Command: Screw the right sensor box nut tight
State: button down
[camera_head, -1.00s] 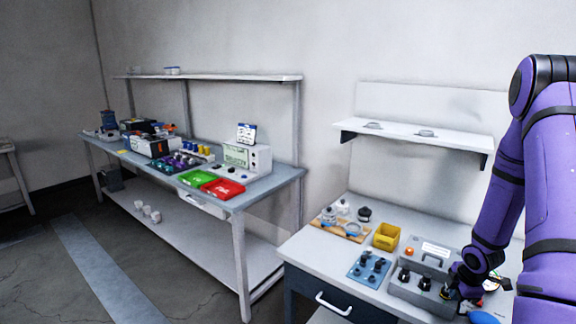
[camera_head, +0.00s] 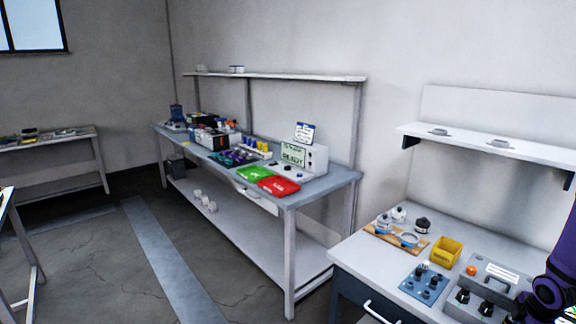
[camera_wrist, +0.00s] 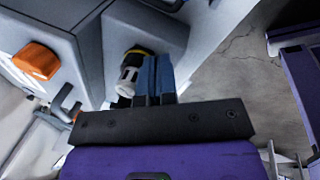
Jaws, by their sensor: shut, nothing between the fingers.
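The grey sensor box (camera_head: 510,272), with a handle and pale label on top, stands at the right end of the near bench in the head view. Two black knob-like nuts (camera_head: 486,308) show on its front ledge; the part farther right is hidden by my arm and the frame edge. In the wrist view my gripper (camera_wrist: 154,62) has its blue-grey fingers together and empty. A white and black cylindrical fitting with a yellow band (camera_wrist: 130,75) is close beside the fingers, against a grey housing. I cannot tell whether they touch, or how tight the nut is.
An orange button (camera_wrist: 37,60) is at the wrist view's upper left. Left of the box are a blue plate with black knobs (camera_head: 423,284), a yellow bin (camera_head: 447,251) and a wooden tray (camera_head: 382,236). A shelf (camera_head: 470,143) hangs above. Open floor lies left.

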jog(key=shift+w+a, duration=0.25)
jog(key=shift+a, duration=0.25)
dwell(0.4)
jog(key=shift+s+a, duration=0.1)
jog(key=shift+s, duration=0.3)
jog(key=shift+w+d+v, duration=0.1)
jog(key=shift+w+v, duration=0.1)
jog(key=shift+v, duration=0.65)
jog(key=shift+w+d+v, duration=0.1)
jog(key=shift+w+v, duration=0.1)
jog(key=shift+v, duration=0.65)
jog(key=shift+w+v, duration=0.2)
jog(key=shift+v, duration=0.65)
jog(key=shift+r, duration=0.55)
